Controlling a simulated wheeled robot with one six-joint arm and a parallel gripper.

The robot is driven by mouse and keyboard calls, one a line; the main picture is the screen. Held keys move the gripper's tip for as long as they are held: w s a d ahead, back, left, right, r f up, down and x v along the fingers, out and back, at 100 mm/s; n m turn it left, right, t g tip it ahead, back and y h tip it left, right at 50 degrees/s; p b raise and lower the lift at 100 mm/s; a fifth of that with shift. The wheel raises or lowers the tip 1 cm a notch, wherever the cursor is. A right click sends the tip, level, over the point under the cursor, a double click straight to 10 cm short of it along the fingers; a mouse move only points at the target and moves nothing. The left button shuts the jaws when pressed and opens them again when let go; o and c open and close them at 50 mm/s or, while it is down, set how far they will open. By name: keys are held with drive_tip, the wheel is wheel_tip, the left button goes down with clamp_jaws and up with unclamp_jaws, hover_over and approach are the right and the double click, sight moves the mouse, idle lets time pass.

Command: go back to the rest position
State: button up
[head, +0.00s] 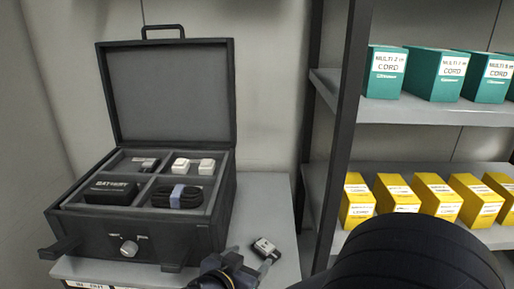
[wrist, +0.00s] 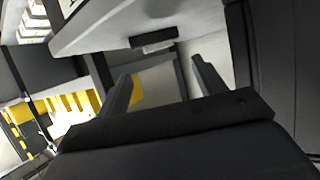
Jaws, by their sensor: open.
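My gripper (wrist: 158,88) is open in the wrist view, its two dark fingers apart with nothing between them. In the head view my gripper (head: 263,262) is low in the picture, partly hidden by my arm, beside a small dark and white item (head: 265,247) on the grey table top (head: 258,208). I cannot tell whether it touches that item.
An open black case (head: 146,237) stands on the table with a battery (head: 111,191), a coiled cable (head: 178,196) and white blocks (head: 193,165) in compartments. At right, a shelf post (head: 345,120) stands before teal boxes (head: 436,74) and yellow boxes (head: 398,195).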

sight(263, 246)
drive_tip(key=x, duration=0.6)
drive_tip(key=shift+d+f, duration=0.1)
drive_tip(key=shift+f, duration=0.05)
drive_tip(key=shift+f+b, duration=0.2)
drive_tip(key=shift+b, duration=0.1)
drive_tip(key=shift+r+p, duration=0.25)
drive_tip(key=shift+p, duration=0.05)
drive_tip(key=shift+f, duration=0.15)
